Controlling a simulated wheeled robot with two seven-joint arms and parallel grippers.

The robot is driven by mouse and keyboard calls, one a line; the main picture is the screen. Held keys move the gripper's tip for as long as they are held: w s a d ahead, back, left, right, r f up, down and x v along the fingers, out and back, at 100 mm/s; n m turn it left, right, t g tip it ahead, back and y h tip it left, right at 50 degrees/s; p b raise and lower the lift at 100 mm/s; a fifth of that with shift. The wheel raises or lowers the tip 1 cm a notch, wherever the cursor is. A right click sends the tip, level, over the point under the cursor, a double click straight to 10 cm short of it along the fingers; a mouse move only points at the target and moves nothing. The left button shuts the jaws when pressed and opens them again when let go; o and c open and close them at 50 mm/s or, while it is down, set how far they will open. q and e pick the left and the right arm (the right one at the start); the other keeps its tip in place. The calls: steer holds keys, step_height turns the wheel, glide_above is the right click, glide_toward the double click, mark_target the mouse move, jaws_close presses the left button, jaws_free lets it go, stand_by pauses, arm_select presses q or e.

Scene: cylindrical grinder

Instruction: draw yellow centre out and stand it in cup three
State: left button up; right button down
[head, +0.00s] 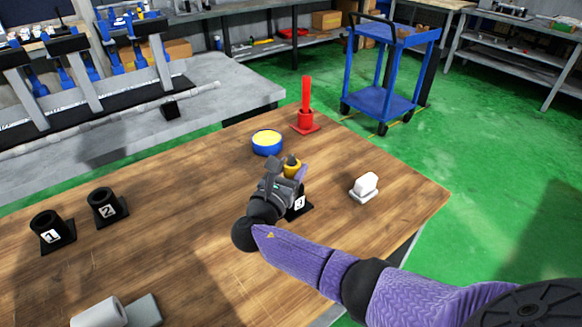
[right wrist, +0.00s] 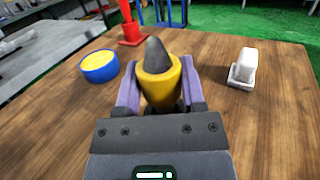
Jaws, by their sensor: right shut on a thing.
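The yellow centre (head: 292,170) has a yellow collar and a dark grey pointed tip. My right gripper (head: 285,180) is shut on it, and in the right wrist view the centre (right wrist: 160,80) stands between the two fingers, tip up. A black cup with a white number plate (head: 299,203), probably cup three, shows just below the gripper and is mostly hidden by it. I cannot tell whether the centre's lower end is inside that cup. Cup one (head: 52,232) and cup two (head: 106,205) stand at the left, with no centre showing in them. My left gripper is not in view.
A blue round tub with a yellow top (head: 267,142) and a red stand holding a red rod (head: 305,110) are behind the gripper. A white block (head: 365,186) is to the right. A pale cylinder (head: 98,313) lies at the front left. The table's middle left is clear.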

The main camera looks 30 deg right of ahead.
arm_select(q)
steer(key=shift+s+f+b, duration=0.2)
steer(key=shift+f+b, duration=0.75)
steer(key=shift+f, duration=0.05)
arm_select(e)
steer(key=shift+f, duration=1.45)
steer(key=shift+c, duration=0.5)
jaws_free()
steer(key=p+v, duration=0.1)
steer(key=v, duration=0.2)
steer(key=shift+a+r, duration=0.1)
steer(key=shift+a, duration=0.2)
steer(key=p+v, duration=0.1)
steer(key=v, duration=0.4)
steer(key=shift+s+a, duration=0.15)
steer(key=shift+s, duration=0.1)
steer(key=shift+s+a, duration=0.25)
steer(key=shift+a, duration=0.15)
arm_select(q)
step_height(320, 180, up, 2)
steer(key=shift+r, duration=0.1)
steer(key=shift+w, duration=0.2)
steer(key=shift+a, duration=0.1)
arm_select(e)
steer(key=shift+f, duration=0.25)
